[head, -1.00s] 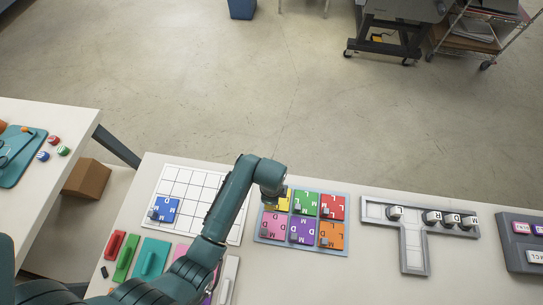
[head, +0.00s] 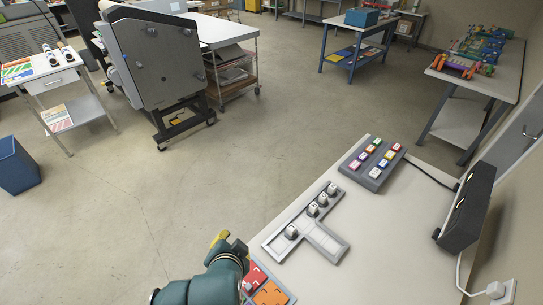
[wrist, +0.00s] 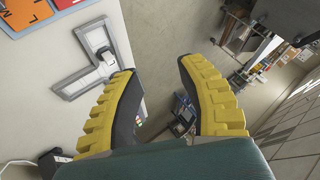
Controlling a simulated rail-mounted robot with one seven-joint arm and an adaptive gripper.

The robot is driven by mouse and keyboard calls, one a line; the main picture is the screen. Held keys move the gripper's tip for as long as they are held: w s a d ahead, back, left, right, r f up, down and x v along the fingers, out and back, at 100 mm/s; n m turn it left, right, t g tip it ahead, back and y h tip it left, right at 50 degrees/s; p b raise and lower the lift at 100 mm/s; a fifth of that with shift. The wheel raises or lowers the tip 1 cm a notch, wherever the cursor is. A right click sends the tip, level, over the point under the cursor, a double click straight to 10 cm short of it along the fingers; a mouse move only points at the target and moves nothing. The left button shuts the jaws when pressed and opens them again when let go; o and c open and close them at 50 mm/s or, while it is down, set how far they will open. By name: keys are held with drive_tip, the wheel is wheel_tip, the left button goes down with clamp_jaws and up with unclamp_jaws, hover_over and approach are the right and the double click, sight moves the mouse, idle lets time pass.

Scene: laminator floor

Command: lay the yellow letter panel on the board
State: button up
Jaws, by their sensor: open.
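My gripper (wrist: 158,68) is open in the wrist view, with nothing between its yellow-and-black fingers. In the head view part of my gripper (head: 220,240) shows at the bottom, beside the panel tray. The yellow letter panel and the gridded board are in neither view now. Part of the panel tray shows at the bottom of the head view, with a red panel (head: 256,274) and an orange panel (head: 270,294). The orange panel also shows at the top left of the wrist view (wrist: 25,12).
A grey T-shaped frame (head: 324,239) with several letter blocks lies on the table right of the panels. Behind it are a grey rack (head: 353,178) of coloured pieces and a dark box (head: 468,205). Open floor (head: 150,215) lies beyond the table edge.

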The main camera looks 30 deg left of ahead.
drive_tip(key=w+d+r+t, duration=0.3)
drive_tip(key=d+r, duration=0.3)
drive_tip(key=r, duration=0.2)
drive_tip(key=w+d+r+t, duration=0.35)
drive_tip(key=d+r, duration=0.25)
drive_tip(key=r, duration=0.2)
drive_tip(key=s+d+r+n+t+h, duration=0.1)
drive_tip(key=s+d+r+t+h, duration=0.2)
drive_tip(key=d+r, duration=0.6)
drive_tip(key=s+d+r+n+t+h, duration=0.1)
drive_tip(key=s+d+r+t+h, duration=0.1)
drive_tip(key=d+r+t, duration=0.3)
drive_tip(key=s+d+r, duration=0.1)
drive_tip(key=d+r, duration=0.3)
drive_tip(key=r, duration=0.3)
drive_tip(key=shift+r+t+h, duration=0.15)
drive_tip(key=shift+t+h, duration=0.2)
drive_tip(key=shift+h, duration=0.05)
wheel_tip(320, 180, up, 15)
drive_tip(key=p, duration=1.5)
drive_tip(key=shift+r, duration=0.15)
